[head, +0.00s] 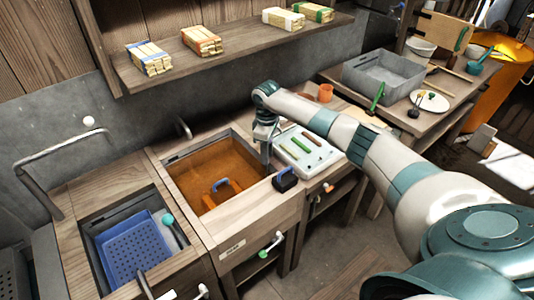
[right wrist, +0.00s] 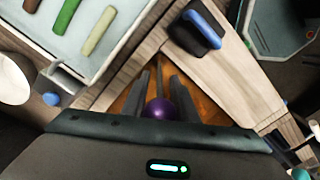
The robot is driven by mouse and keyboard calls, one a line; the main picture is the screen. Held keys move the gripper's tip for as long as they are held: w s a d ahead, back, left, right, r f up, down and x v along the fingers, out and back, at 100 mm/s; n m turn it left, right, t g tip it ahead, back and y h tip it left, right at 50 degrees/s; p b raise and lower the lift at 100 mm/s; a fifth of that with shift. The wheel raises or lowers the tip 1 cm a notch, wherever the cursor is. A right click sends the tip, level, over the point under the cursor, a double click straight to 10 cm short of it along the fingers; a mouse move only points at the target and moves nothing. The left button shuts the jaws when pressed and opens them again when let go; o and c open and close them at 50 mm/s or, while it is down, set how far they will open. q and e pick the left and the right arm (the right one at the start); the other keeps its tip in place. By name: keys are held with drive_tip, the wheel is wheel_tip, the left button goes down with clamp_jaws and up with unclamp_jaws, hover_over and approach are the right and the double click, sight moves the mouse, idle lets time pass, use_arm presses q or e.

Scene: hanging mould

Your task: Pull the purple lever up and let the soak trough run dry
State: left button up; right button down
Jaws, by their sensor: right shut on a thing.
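The soak trough (head: 184,157) is a sunken basin in the wooden bench, with orange-brown liquid (head: 205,160) in it. The purple lever's round knob (right wrist: 161,110) shows in the right wrist view, between the two fingers of my right gripper (right wrist: 160,88). The gripper is shut on it; the lever's stem is mostly hidden. In the head view my right gripper (head: 266,150) points down at the trough's right edge and hides the knob. An orange piece with a blue handle (head: 222,184) stands in the liquid. My left gripper is not in view.
A dark block with a blue handle (head: 285,180) sits on the bench close right of the gripper. A pale tray of coloured bars (head: 307,150) lies behind it. A second basin with a blue perforated basket (head: 131,246) is at left. A shelf (head: 230,45) with wrapped bundles hangs above.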

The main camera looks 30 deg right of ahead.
drive_tip(key=shift+w+r, duration=0.2)
drive_tip(key=shift+r, duration=0.1)
drive_tip(key=c, duration=1.6)
unclamp_jaws()
drive_tip(key=shift+d, duration=0.1)
drive_tip(key=shift+c, duration=0.2)
drive_tip(key=shift+o, duration=1.2)
drive_tip(key=shift+s, duration=0.15)
wheel_tip(320, 180, up, 16)
drive_tip(key=b, duration=0.4)
drive_tip(key=shift+r, duration=0.15)
drive_tip(key=shift+r+b, duration=0.3)
drive_tip(key=shift+r, duration=0.3)
drive_tip(key=shift+s+f, duration=0.1)
drive_tip(key=shift+s, duration=0.05)
